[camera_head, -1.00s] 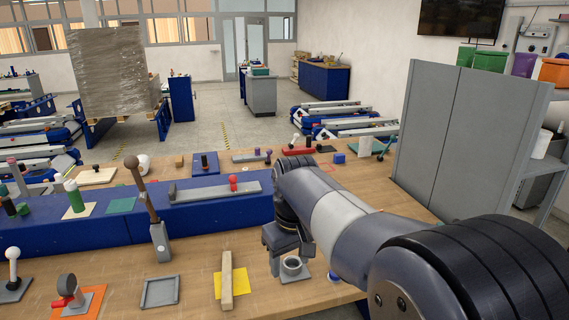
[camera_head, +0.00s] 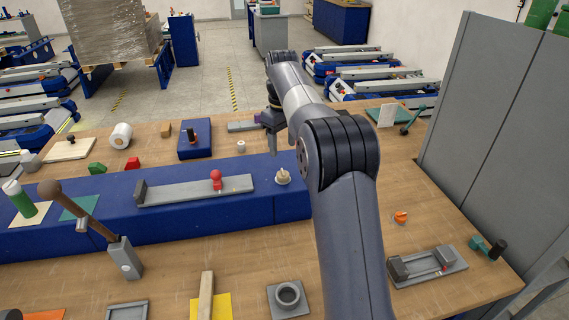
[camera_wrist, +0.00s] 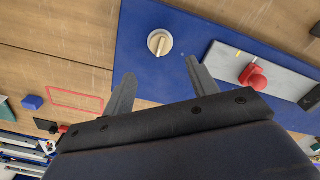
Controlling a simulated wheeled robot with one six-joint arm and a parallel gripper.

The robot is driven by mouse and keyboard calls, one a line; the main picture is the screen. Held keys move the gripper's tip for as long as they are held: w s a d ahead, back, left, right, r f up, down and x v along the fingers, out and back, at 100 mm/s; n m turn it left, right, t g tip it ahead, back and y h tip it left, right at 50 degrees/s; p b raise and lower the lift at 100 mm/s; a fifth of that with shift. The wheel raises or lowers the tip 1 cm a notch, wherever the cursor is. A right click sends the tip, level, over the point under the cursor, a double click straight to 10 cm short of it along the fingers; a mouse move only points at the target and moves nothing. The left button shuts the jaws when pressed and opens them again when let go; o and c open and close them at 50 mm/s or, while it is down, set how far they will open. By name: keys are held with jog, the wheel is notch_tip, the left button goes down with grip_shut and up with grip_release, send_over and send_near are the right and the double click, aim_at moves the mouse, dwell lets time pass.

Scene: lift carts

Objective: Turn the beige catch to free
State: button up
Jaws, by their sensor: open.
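The beige catch (camera_head: 283,176) is a small beige knob on a round pale base, set near the right end of the long blue block (camera_head: 120,215). In the wrist view the catch (camera_wrist: 159,42) lies just beyond my fingertips, its beige bar standing roughly upright in the picture. My gripper (camera_wrist: 160,72) is open and empty, with its two fingers pointing toward the blue surface, one on either side of the catch's line. In the head view my gripper (camera_head: 272,122) hangs beyond the catch, and its fingertips are hard to make out.
A grey slide plate with a red knob (camera_head: 216,178) lies left of the catch; it also shows in the wrist view (camera_wrist: 257,80). A brown-handled lever (camera_head: 90,220) stands further left. A grey panel (camera_head: 500,130) rises on the right.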

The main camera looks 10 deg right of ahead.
aim_at(283, 172)
notch_tip(283, 172, down, 10)
jog(key=shift+s+r, duration=0.1)
jog(key=shift+r, duration=0.05)
dwell(0.3)
jog(key=c, duration=1)
